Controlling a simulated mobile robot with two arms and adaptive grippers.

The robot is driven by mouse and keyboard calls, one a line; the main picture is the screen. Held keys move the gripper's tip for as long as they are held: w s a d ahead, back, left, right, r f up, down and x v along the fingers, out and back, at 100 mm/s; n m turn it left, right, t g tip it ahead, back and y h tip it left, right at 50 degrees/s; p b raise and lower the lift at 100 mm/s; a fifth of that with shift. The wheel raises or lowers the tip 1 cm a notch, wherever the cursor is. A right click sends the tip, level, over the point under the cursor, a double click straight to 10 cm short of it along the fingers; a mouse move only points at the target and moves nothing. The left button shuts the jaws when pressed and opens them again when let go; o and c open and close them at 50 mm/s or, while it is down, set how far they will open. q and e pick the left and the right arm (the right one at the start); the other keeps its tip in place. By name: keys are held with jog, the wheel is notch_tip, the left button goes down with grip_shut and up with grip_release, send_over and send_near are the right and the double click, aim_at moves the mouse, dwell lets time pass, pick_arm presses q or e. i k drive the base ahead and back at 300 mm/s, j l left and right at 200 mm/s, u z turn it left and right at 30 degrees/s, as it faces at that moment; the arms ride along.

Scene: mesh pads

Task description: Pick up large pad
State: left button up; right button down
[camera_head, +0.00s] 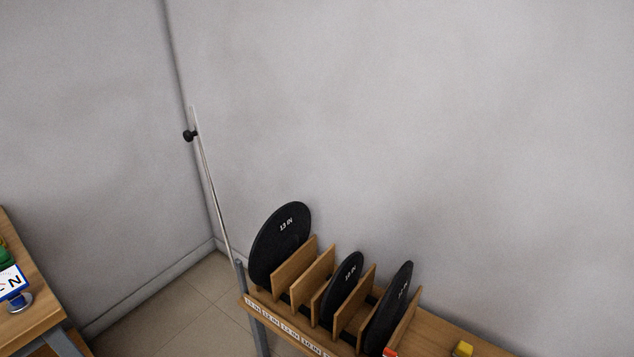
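A large black round pad (272,250) marked "13 IN" stands upright at the left end of a wooden slotted rack (293,278). It is the largest of the pads in view. A smaller black pad (342,287) stands upright in a middle slot. The text on these two is too small to read surely. Neither of my grippers is in view.
The rack sits on a wooden table with a grey post (240,280) at its left corner. A thin metal rod (207,175) rises behind it. Another wooden table (25,300) with a sign is at far left. A yellow object (462,349) is at lower right. Floor shows between the tables.

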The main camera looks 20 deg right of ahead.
aim_at(394, 304)
jog(key=l+z, duration=0.1)
jog(key=z, duration=0.95)
